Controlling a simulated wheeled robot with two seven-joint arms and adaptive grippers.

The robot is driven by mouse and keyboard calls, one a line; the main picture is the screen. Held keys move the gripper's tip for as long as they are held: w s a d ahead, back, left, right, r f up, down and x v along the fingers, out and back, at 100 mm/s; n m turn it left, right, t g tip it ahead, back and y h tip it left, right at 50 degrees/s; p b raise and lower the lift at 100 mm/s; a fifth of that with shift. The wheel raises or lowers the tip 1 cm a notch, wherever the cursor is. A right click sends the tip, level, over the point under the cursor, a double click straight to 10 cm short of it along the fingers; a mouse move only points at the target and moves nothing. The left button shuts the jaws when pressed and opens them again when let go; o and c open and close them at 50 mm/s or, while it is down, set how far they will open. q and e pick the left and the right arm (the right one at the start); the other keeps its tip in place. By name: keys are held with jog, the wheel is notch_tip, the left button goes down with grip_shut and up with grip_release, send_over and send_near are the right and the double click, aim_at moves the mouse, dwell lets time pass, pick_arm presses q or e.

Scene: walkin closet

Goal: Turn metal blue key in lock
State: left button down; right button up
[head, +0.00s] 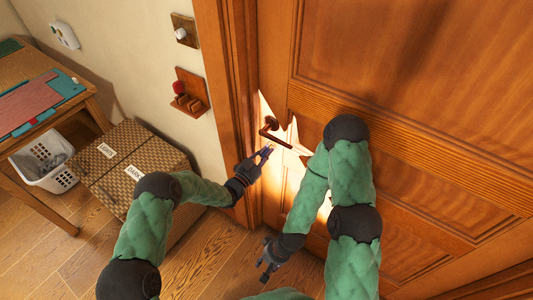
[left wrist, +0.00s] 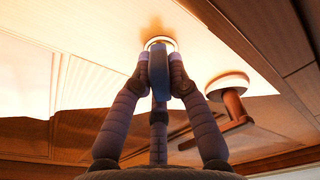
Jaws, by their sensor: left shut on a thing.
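The wooden door (head: 420,80) fills the right of the head view. Its dark handle (head: 283,136) sits near the left edge, on a brightly lit patch. My left gripper (head: 266,153) is at the lock just below the handle. In the left wrist view its fingers (left wrist: 160,75) are shut on the blue key (left wrist: 158,78). The key reaches up to the round lock (left wrist: 159,42); how deep it sits is hidden. The handle also shows in the left wrist view (left wrist: 234,107), right of the fingers. My right gripper (head: 266,268) hangs low in front of the door, apart from it, with its fingers seeming spread and empty.
The door frame (head: 228,70) stands just left of the lock. Wicker hampers (head: 150,150), a white basket (head: 32,170) and a wooden table (head: 15,75) stand at the left. A light switch (head: 184,32) and a small wall rack (head: 189,95) are on the wall.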

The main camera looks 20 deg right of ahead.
pick_arm(q)
jog(key=shift+a+f+m+b, duration=0.1)
jog(key=shift+f+m+b, duration=0.3)
jog(key=shift+m+b, duration=0.35)
jog(key=shift+a+f+m+b, duration=0.1)
jog(key=shift+f+m+b, duration=0.35)
jog(key=shift+m, duration=0.5)
jog(key=shift+w+r+m+g+b, duration=0.15)
jog(key=shift+m+g+b, duration=0.25)
jog(key=shift+m+b, duration=1.05)
jog(key=shift+r+m+p, duration=0.1)
jog(key=shift+m+p, duration=0.2)
jog(key=shift+m, duration=1.05)
jog(key=c, duration=1.6)
grip_release()
jog(key=o, duration=0.5)
jog(key=shift+w+a, duration=0.1)
jog(key=shift+c, duration=0.2)
jog(key=shift+w, duration=0.1)
jog(key=shift+r, duration=0.15)
jog(key=v, duration=1.2)
jog(key=shift+r, duration=0.15)
